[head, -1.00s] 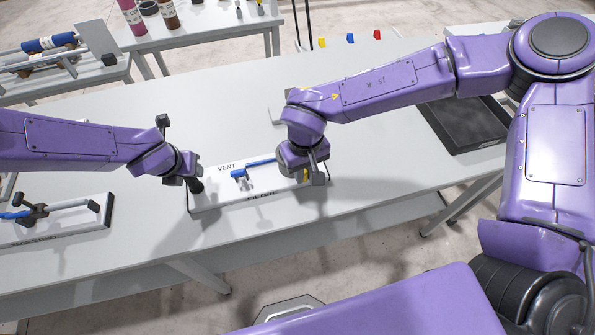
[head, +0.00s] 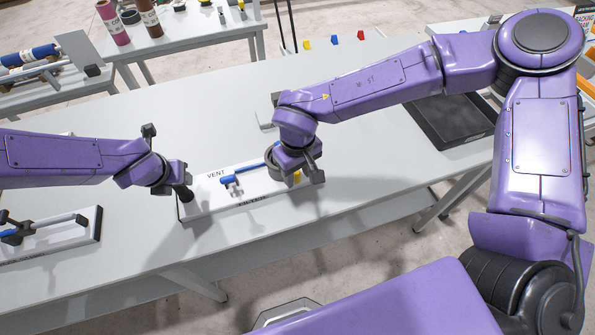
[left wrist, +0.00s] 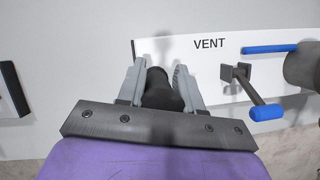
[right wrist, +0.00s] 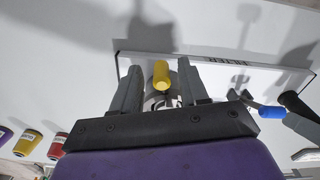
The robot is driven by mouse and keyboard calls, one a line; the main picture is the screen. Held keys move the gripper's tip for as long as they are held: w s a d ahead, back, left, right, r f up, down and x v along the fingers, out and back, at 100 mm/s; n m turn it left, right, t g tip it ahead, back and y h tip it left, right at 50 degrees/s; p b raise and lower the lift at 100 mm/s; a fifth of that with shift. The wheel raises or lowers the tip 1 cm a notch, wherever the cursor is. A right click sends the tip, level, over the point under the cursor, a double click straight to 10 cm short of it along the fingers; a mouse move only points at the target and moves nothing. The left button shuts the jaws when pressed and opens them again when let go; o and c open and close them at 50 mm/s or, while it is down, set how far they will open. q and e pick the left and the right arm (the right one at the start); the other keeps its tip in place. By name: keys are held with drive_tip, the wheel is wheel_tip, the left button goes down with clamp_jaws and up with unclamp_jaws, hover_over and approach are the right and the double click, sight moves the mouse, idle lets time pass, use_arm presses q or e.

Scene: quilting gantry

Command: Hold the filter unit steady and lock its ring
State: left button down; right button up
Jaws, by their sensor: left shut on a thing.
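The filter unit is a white board (head: 205,207) marked VENT and FILTER, lying on the table. It carries a blue-handled lever (head: 230,182), a blue pipe and a round grey housing (head: 278,170). A yellow tab (right wrist: 160,75) stands at the housing's ring. My left gripper (head: 184,192) is shut on a black upright grip (left wrist: 160,92) at the board's left end. My right gripper (head: 306,176) is over the housing. In the right wrist view its fingers (right wrist: 163,85) are apart on either side of the yellow tab, with gaps showing. The ring is partly hidden by this gripper.
Another fixture (head: 60,232) stands on the table at left. A black tray (head: 450,122) lies at the right beyond my right arm. Small yellow, blue and red pieces (head: 334,40) sit at the far edge. The table (head: 180,110) behind the board is mostly clear.

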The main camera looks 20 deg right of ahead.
use_arm(q)
drive_tip(key=shift+s+a+f, duration=0.1)
drive_tip(key=shift+s+f, duration=0.05)
drive_tip(key=shift+f, duration=0.05)
use_arm(e)
wheel_tip(320, 180, up, 12)
drive_tip(key=shift+s, duration=0.1)
idle(0.3)
use_arm(q)
drive_tip(key=c, duration=1)
unclamp_jaws()
drive_tip(key=o, duration=0.3)
drive_tip(key=shift+o, duration=0.2)
drive_tip(key=shift+w, duration=0.25)
drive_tip(key=shift+r, duration=0.1)
